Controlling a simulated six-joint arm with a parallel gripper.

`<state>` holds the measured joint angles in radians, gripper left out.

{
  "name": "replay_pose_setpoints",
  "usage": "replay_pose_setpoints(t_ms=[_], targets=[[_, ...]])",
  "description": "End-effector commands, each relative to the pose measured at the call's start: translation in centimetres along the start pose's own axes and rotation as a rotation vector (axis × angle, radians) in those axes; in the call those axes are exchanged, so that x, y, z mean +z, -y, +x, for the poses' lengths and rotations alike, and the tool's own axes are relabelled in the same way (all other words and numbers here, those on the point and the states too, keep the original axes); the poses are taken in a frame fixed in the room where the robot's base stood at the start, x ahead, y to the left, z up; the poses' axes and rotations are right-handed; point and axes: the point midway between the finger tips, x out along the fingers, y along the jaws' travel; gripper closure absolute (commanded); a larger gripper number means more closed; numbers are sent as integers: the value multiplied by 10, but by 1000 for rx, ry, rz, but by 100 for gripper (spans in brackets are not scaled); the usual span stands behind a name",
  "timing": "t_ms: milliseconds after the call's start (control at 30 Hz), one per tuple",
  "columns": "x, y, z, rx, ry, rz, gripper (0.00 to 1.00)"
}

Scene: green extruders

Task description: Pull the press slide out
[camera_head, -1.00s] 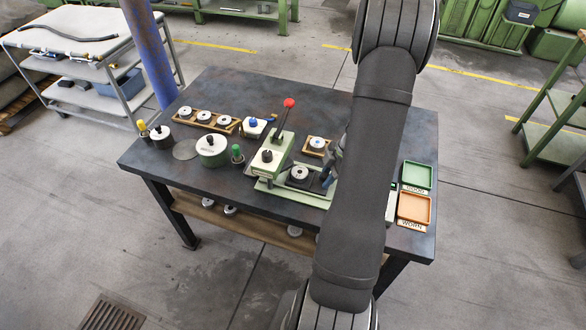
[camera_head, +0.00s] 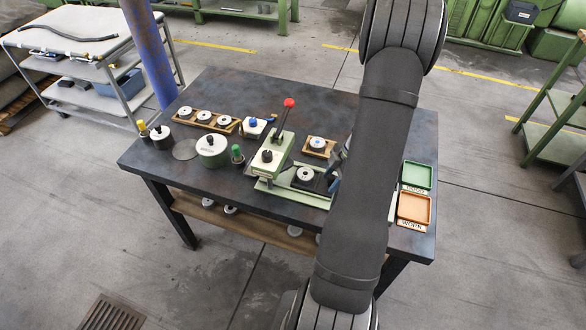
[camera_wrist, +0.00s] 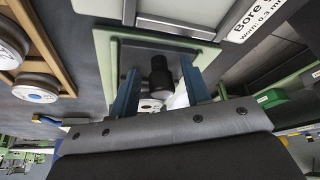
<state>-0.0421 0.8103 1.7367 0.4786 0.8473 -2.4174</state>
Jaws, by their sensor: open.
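The press (camera_head: 268,160) stands on the dark table, with a green base and a red-balled lever (camera_head: 289,103). Its slide (camera_head: 307,185), a black plate bearing a pale ring-shaped part (camera_head: 305,174), sits on the green rail to the right of the press body. My gripper shows in the head view as blue fingertips (camera_head: 335,182) at the slide's right end, partly hidden by my arm. In the wrist view my gripper (camera_wrist: 160,90) is open, one blue finger on each side of the slide's black knob (camera_wrist: 160,74), with gaps visible on both sides.
A green tray (camera_head: 417,164) and an orange tray (camera_head: 430,209) lie at the table's right. A wooden block with a ring (camera_head: 331,149) sits behind the slide.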

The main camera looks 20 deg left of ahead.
Motion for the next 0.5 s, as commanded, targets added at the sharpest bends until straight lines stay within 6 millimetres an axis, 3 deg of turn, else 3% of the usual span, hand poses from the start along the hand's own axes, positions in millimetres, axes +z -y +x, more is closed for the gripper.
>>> replay_pose_setpoints(t_ms=[500], targets=[[-13,0,-32,2,1,0,56]])
